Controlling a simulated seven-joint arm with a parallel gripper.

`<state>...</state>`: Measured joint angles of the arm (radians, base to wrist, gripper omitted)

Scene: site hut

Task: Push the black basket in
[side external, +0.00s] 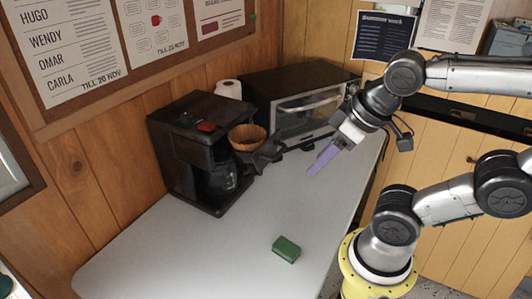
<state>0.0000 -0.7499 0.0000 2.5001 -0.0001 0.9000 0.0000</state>
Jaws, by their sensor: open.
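The black basket (265,155) sticks out from the front of the black coffee maker (183,150), its dark front part pointing right. A brown paper filter (247,137) sits in its top. A glass carafe (224,178) stands below, inside the machine. My gripper (315,169) is to the right of the basket, apart from it, with pale purple fingers pointing down and left above the table. It is open and empty. The fingers overlap in this view, so the gap between them is hard to see.
A dark toaster oven (305,113) stands behind the basket, close to my gripper. A white paper roll (229,89) is beside it. A green block (286,249) lies near the front of the grey table (200,258). The table's middle is clear.

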